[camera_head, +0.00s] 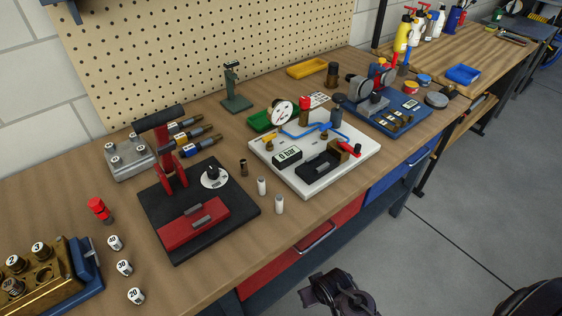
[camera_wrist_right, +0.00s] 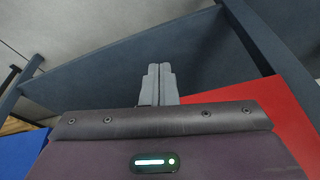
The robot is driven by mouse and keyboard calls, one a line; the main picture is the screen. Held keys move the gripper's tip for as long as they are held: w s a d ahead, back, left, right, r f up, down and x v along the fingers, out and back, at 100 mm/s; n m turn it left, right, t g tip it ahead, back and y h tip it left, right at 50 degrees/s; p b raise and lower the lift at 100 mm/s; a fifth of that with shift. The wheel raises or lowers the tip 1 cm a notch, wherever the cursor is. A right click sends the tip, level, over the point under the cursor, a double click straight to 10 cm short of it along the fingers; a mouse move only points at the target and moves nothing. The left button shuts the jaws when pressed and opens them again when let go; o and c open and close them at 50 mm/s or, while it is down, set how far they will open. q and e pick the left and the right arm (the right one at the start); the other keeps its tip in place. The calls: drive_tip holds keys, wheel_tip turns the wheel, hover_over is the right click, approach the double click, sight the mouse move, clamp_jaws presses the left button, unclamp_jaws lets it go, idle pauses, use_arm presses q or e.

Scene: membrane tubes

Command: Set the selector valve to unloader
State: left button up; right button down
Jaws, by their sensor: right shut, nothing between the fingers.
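The white board (camera_head: 262,160) at the middle of the bench carries blue tubing (camera_head: 300,131), a round gauge (camera_head: 282,112), a small display (camera_head: 287,156) reading about 0 bar, and a red-handled fitting (camera_head: 351,149). A black pointer knob on a white dial (camera_head: 213,178) sits on the black plate to its left. No label shows clearly which is the selector valve; lettering is too small to read. My right gripper (camera_wrist_right: 159,70) is shut and empty in the right wrist view, below the bench top and apart from the boards. My left gripper is not in view.
A red lever press (camera_head: 170,165) stands on the black plate. Small white vials (camera_head: 262,186) stand between the plate and white board. A blue board (camera_head: 400,108) with a grinder-like device lies to the right. A red drawer (camera_head: 290,260) and blue drawer (camera_head: 400,170) hang below the bench.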

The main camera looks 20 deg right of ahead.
sight(274, 137)
drive_tip(key=w+d+r+m+t+p, duration=0.1)
drive_tip(key=w+r+m+t, duration=0.15)
drive_tip(key=r, duration=1.05)
drive_tip(key=w+d+r+m+t+p, duration=0.1)
drive_tip(key=w+r, duration=0.3)
drive_tip(key=r, duration=0.9)
drive_tip(key=w+r+m+t, duration=0.1)
drive_tip(key=w, duration=0.2)
drive_tip(key=w+d+r+m+t, duration=0.1)
drive_tip(key=w+m, duration=0.1)
drive_tip(key=w, duration=0.1)
drive_tip(key=w+r+m+t, duration=0.1)
drive_tip(key=w+m, duration=0.1)
drive_tip(key=w, duration=0.1)
drive_tip(key=shift+d+y, duration=0.3)
drive_tip(key=shift+y, duration=0.1)
drive_tip(key=w+r+m+y, duration=0.1)
drive_tip(key=w, duration=0.1)
drive_tip(key=w+d+r+m+t, duration=0.1)
drive_tip(key=m, duration=0.1)
drive_tip(key=w+r+m+y, duration=0.1)
drive_tip(key=w+r+m, duration=0.1)
drive_tip(key=shift+w+d+y, duration=0.3)
drive_tip(key=shift+w+d, duration=0.05)
drive_tip(key=shift+d, duration=0.05)
drive_tip(key=shift+w+d+r+m+y, duration=0.1)
drive_tip(key=shift+w+r+m+y, duration=0.15)
drive_tip(key=shift+r+m, duration=0.3)
drive_tip(key=shift+f, duration=0.1)
